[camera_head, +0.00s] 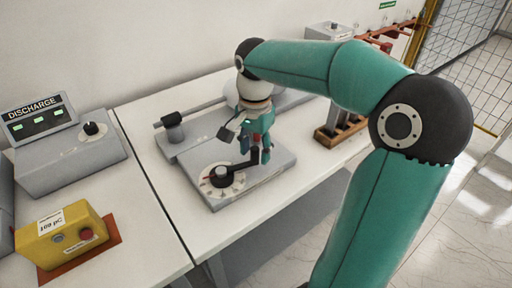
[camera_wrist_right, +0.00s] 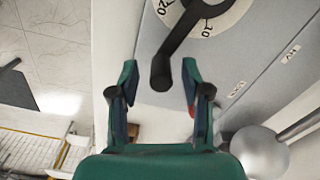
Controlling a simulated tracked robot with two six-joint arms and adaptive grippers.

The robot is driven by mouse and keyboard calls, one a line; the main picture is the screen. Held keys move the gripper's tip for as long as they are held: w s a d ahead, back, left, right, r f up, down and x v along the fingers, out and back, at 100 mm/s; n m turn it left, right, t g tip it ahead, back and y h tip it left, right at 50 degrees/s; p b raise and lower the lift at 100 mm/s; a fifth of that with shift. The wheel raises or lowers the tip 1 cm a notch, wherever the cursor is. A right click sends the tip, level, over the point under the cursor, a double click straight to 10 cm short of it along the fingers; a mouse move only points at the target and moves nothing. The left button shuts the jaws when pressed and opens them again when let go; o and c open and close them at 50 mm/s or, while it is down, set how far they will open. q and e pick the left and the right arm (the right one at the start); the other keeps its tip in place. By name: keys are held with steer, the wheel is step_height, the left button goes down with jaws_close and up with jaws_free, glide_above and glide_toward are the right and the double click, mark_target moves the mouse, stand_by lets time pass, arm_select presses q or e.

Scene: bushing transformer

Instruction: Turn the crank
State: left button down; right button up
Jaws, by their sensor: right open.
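The crank (camera_head: 236,170) is a black arm on a white round dial (camera_head: 211,189), set on a grey flat box, with an upright handle at its right end. In the right wrist view the crank (camera_wrist_right: 180,35) points toward me, its rounded handle end (camera_wrist_right: 160,74) between the fingers. My right gripper (camera_head: 254,150) is over the box at the handle, pointing down. In the wrist view its two green fingers (camera_wrist_right: 159,70) are open, one on each side of the handle, with gaps visible. My left gripper is out of view.
A grey discharge panel (camera_head: 65,155) and a yellow box (camera_head: 65,240) stand on the left table. A grey sphere (camera_wrist_right: 260,150) shows in the wrist view. A brown rack (camera_head: 340,132) is to the right.

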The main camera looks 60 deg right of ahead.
step_height(320, 180, up, 12)
stand_by(0.6)
steer(key=shift+f, duration=0.1)
stand_by(0.4)
